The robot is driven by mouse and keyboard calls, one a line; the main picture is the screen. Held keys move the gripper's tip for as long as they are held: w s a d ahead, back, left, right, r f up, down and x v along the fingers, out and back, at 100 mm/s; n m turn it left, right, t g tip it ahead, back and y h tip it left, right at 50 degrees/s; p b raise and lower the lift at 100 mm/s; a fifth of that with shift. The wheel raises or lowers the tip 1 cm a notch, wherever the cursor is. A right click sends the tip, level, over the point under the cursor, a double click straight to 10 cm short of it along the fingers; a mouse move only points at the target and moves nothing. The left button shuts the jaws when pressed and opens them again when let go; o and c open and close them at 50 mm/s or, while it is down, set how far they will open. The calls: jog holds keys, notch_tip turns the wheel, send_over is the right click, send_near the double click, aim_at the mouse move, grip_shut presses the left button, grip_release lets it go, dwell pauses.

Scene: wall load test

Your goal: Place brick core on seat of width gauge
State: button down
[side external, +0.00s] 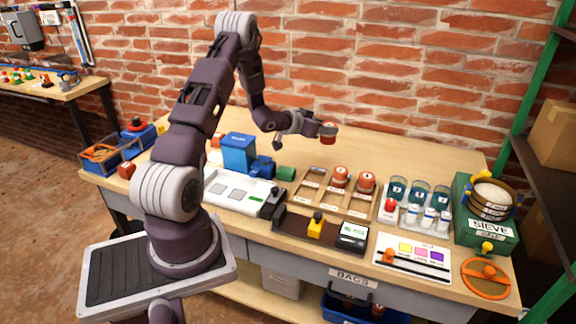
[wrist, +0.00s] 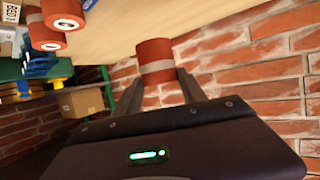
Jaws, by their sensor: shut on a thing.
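My gripper (side external: 318,128) is shut on a brick core (side external: 327,134), a short red cylinder with a pale band. It holds the core in the air above the back of the bench, near the brick wall. In the wrist view the core (wrist: 155,62) sits between the two fingertips (wrist: 158,82). What looks like the width gauge (side external: 290,226) is a dark bar at the bench front, with a yellow block (side external: 316,224) and a digital display (side external: 353,234). Its seat is not clear at this size. My gripper is well above and behind it.
A wooden rack (side external: 325,203) with several red cores stands behind the gauge. Cups, a labelled card (side external: 412,257) and a green sieve box (side external: 486,233) are to the right. A white tray (side external: 232,192) and blue box (side external: 238,152) are left. The back bench strip is clear.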

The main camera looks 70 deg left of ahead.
jog(key=f, duration=0.7)
jog(key=a+f, duration=0.1)
jog(key=f, duration=0.2)
jog(key=shift+s+f, duration=0.25)
jog(key=shift+s, duration=0.05)
jog(key=shift+f, duration=0.1)
jog(key=c, duration=0.7)
grip_release()
jog(key=shift+o, duration=0.2)
